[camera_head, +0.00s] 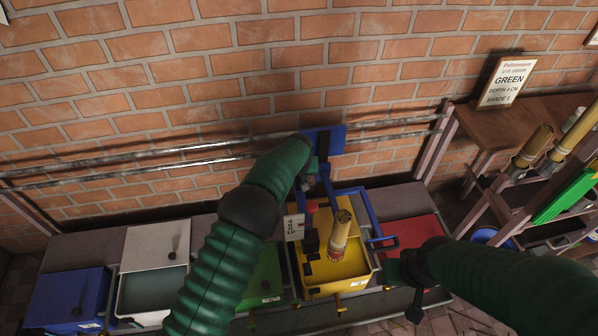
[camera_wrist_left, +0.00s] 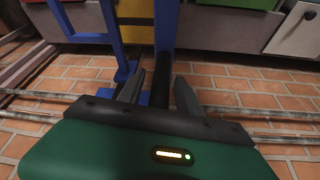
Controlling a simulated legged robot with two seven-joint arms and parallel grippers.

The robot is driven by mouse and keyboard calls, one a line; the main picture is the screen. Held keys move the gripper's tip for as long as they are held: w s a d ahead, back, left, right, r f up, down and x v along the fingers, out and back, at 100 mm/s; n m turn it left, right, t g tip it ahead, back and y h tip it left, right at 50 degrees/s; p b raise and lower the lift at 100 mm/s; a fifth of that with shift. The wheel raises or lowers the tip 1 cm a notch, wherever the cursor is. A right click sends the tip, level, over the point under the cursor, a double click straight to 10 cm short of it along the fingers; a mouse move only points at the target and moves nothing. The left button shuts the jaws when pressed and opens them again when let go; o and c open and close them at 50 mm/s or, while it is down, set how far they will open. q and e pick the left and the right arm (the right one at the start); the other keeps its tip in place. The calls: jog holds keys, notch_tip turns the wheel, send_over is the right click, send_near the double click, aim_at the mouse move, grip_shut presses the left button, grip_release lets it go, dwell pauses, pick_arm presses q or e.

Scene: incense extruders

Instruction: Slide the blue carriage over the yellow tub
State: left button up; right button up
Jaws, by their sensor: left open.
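The blue carriage (camera_head: 337,139) hangs on the two metal rails along the brick wall. Its blue arms reach down around the back and right of the yellow tub (camera_head: 366,268). A tan cylinder (camera_head: 340,236) stands over the tub's yellow surface. My left gripper (camera_head: 304,150) is at the carriage's upper part. In the left wrist view its fingers are open, one on each side of a black bar (camera_wrist_left: 163,90) by the blue post (camera_wrist_left: 166,25); contact is unclear.
Along the bench are a blue tub (camera_head: 65,295), a pale grey tub (camera_head: 150,290), a green tub (camera_head: 268,280) and a red tub (camera_head: 415,232). A rack with tan cylinders (camera_head: 535,145) stands right. The rails (camera_head: 150,168) look clear left of my arm.

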pick_arm(q)
jog(key=p+v, duration=0.1)
jog(key=v, duration=1.5)
jog(key=shift+s+r, duration=0.15)
jog(key=shift+r, duration=0.05)
jog(key=s+a+r+g+p, duration=0.1)
jog(key=s+a+r+p, duration=0.35)
jog(key=s+a, duration=0.5)
jog(key=s+a+p, duration=0.2)
jog(key=s, duration=0.8)
jog(key=s+a+p, duration=0.2)
jog(key=s+a, duration=0.1)
jog(key=s, duration=0.7)
jog(key=shift+s+f+m+g, duration=0.15)
jog(key=shift+f+m+g, duration=0.15)
jog(key=shift+g, duration=0.1)
jog(key=shift+s+a, duration=0.1)
jog(key=shift+a, duration=0.2)
